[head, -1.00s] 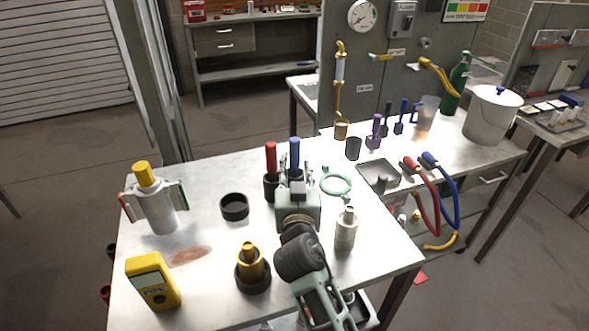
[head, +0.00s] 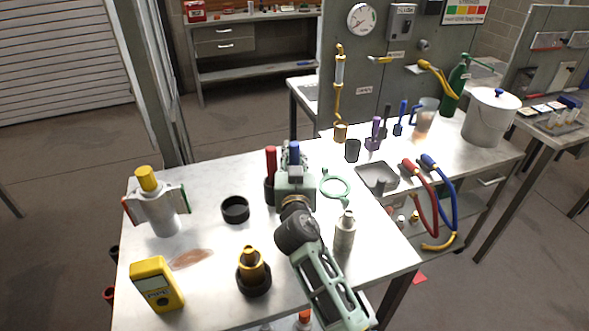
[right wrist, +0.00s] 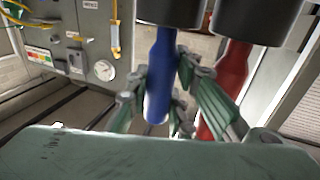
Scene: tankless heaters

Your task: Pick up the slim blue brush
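The slim blue brush shows as a blue handle (head: 294,150) standing up from a dark holder at the back of the near table. In the right wrist view the blue handle (right wrist: 160,75) appears upside down, between the green fingers. My right gripper (head: 295,182) reaches over the table to it. In the right wrist view my right gripper (right wrist: 162,80) looks open, one finger on each side of the handle. I cannot tell whether either finger touches it. The holder is partly hidden by the gripper in the head view. My left gripper is not in view.
A red handle (head: 271,160) stands in a dark cup close beside the blue one. A black ring (head: 235,209), a green ring (head: 336,187) and a grey-white bottle (head: 345,235) are nearby. A yellow meter (head: 157,284) and a brass fitting (head: 252,267) stand at the front.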

